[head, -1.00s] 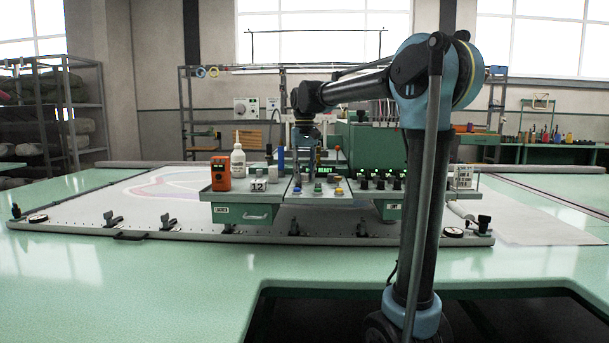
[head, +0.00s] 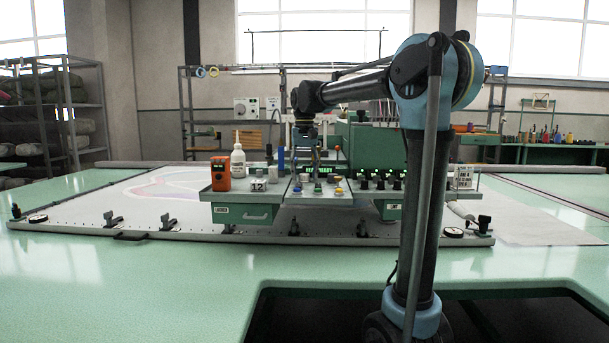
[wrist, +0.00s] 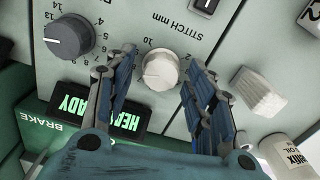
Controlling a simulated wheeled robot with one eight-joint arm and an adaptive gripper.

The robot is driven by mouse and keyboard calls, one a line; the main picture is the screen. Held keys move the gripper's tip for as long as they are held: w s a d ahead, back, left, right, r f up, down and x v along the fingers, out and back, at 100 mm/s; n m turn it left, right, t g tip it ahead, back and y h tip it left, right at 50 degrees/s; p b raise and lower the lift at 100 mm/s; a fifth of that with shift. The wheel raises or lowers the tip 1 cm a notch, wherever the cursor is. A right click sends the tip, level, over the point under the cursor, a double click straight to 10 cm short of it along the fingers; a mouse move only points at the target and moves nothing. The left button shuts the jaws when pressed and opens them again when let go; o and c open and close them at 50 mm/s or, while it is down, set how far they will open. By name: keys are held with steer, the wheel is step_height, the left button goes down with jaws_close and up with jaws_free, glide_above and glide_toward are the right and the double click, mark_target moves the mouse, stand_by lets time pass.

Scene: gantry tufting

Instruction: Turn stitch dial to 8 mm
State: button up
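The stitch dial (wrist: 160,70) is a round cream knob in the wrist view, under the upside-down label "STITCH mm". Numbers ring it; 10 and 2 can be read, but its pointer setting is not clear. My gripper (wrist: 159,62) is open, with one blue-grey finger on each side of the knob. I cannot tell whether either finger touches it. In the head view my gripper (head: 305,150) hangs over the middle of the console (head: 318,202), and the dial cannot be made out there.
A dark knob (wrist: 69,37) and a lit green display (wrist: 100,108) lie left of the dial. A pale tapered knob (wrist: 260,92) and a white oil bottle (wrist: 290,158) are close on the right. An orange device (head: 220,174) stands on the console's left.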

step_height(320, 180, up, 12)
stand_by(0.8)
step_height(320, 180, up, 6)
steer(key=n, duration=0.5)
step_height(320, 180, down, 18)
steer(key=shift+r, duration=0.15)
stand_by(0.5)
steer(key=c, duration=1.1)
